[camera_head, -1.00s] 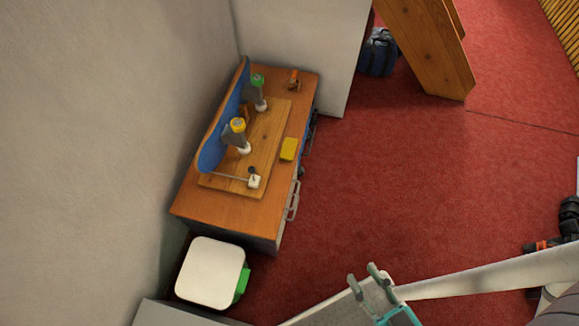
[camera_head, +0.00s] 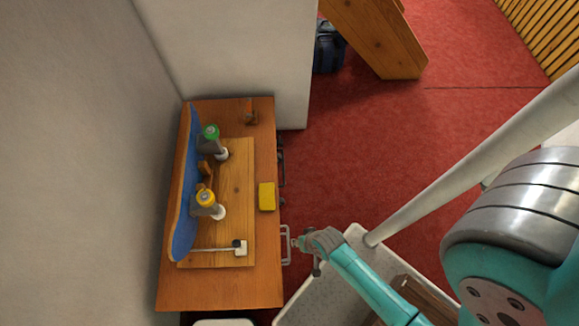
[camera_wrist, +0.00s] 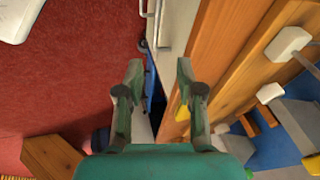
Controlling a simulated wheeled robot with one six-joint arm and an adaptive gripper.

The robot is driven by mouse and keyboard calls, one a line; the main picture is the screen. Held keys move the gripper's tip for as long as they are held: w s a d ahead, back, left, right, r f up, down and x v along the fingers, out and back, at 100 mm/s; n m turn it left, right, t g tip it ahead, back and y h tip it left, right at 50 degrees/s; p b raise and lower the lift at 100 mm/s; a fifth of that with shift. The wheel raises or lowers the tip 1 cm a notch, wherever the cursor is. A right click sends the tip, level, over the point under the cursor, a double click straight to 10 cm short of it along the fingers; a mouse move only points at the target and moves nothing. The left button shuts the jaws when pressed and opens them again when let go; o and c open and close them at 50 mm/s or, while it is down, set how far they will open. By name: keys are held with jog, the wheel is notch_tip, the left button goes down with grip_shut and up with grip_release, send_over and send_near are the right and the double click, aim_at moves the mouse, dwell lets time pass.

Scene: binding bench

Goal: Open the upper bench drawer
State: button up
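The wooden bench (camera_head: 215,290) stands against the wall in the head view. A pale bar handle (camera_head: 287,246) sticks out from its right side near the front corner. My gripper (camera_head: 299,242) is close beside this handle; contact cannot be judged there. In the wrist view my gripper (camera_wrist: 159,72) has its two fingers spread, with nothing visible between the tips but the bench front (camera_wrist: 174,40). A handle (camera_wrist: 153,15) shows beyond the tips at the top edge. The drawer fronts are mostly hidden from above, and no drawer visibly stands out.
Red floor (camera_head: 365,150) lies open to the right. A blue bag (camera_head: 328,48) sits farther back.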

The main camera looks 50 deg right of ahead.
jog(key=w+f, duration=0.1)
jog(key=f, duration=0.3)
jog(key=w+f+m+g, duration=0.1)
jog(key=w+f, duration=0.1)
jog(key=f, duration=0.3)
jog(key=w+a+f+g+y, duration=0.1)
jog(key=f, duration=0.4)
jog(key=shift+w+f+m, duration=0.15)
jog(key=shift+m, duration=0.15)
grip_shut()
